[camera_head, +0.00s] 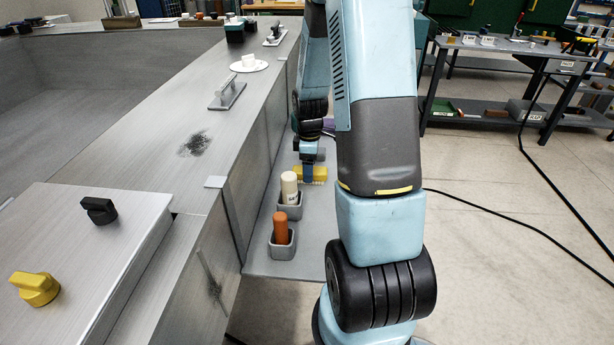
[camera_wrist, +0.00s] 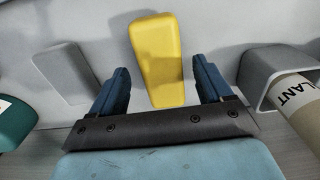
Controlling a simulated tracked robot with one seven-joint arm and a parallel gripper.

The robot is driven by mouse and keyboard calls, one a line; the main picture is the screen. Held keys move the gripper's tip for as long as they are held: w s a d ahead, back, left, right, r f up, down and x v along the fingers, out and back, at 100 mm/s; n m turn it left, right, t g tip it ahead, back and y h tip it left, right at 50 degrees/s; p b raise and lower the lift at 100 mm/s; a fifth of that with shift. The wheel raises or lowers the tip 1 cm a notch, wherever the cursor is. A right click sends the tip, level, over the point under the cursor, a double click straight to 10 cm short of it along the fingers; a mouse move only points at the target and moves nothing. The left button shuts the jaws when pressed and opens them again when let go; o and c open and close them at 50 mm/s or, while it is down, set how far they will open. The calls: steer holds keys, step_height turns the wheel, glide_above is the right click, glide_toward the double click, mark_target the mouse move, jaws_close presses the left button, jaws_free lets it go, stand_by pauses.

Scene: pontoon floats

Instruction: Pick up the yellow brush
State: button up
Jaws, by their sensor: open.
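The yellow brush (camera_wrist: 158,50) shows in the wrist view as a smooth yellow block, wider at its far end. In the head view a small part of the yellow brush (camera_head: 319,174) shows low beside the grey floats, partly hidden by my arm. My gripper (camera_wrist: 160,78) is open, with one blue finger on each side of the brush's near end. Gaps show between the fingers and the brush. My gripper (camera_head: 308,176) is also at the brush in the head view. Whether the fingers reach far enough down around it, I cannot tell.
A cream tube (camera_head: 289,187) and an orange-handled tool (camera_head: 280,228) stand in grey holders on the low shelf (camera_head: 262,262). In the wrist view, the tube's holder (camera_wrist: 265,65) is close right, and a teal object (camera_wrist: 14,122) is left. Black cable crosses the floor.

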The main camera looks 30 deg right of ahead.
steer(key=shift+f, duration=1)
steer(key=shift+c, duration=0.4)
steer(key=c, duration=1)
steer(key=shift+r, duration=0.15)
